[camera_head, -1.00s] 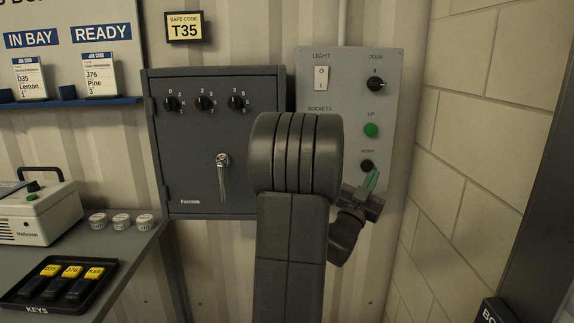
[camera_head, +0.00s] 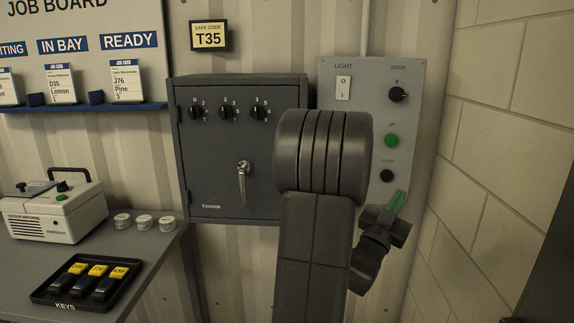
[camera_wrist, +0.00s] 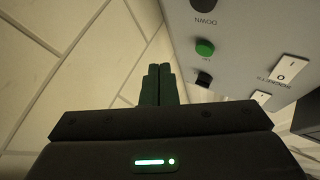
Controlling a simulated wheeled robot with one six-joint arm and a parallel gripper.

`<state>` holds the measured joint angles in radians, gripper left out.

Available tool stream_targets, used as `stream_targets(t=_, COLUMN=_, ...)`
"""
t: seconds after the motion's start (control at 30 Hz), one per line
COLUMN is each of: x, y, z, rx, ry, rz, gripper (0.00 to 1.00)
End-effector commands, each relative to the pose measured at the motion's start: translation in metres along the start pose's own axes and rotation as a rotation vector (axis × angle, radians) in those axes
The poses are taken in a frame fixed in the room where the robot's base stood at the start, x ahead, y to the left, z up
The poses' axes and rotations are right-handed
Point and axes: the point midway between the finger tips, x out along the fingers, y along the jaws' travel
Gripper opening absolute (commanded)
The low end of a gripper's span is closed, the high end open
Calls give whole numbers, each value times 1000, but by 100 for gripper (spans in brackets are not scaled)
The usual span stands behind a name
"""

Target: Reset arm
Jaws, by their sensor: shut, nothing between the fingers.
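My gripper (camera_head: 398,203) is at the right of the head view, below the lower buttons of the grey control panel (camera_head: 361,78). Its green-tinted fingers point up and stand close together, with nothing seen between them. In the wrist view my gripper (camera_wrist: 159,72) shows shut fingers beside the panel (camera_wrist: 230,60), apart from the green button (camera_wrist: 205,47). My arm stands in front of part of the panel and the safe and hides them.
A dark grey safe (camera_head: 212,150) with dials and a handle hangs left of my arm. A bench (camera_head: 150,245) at left holds a white machine (camera_head: 55,215), small tubs and a black key tray (camera_head: 45,295). A block wall (camera_head: 490,130) stands close at right.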

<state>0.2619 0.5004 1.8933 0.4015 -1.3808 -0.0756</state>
Motion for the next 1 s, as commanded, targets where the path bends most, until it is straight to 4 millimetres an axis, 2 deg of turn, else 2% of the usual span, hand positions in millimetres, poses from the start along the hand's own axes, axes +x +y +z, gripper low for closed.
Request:
stream_targets(t=0.53, x=1, y=0, z=-1, rx=0, ry=-3, rz=-1, gripper=0)
stream_targets(t=0.77, x=18, y=-13, z=8, rx=0, ry=-1, rz=-1, gripper=0)
stream_targets(t=0.93, x=35, y=-26, z=23, rx=2, ry=-1, rz=-1, gripper=0)
stream_targets(t=1.0, x=34, y=-25, z=30, rx=2, ry=2, rz=1, gripper=0)
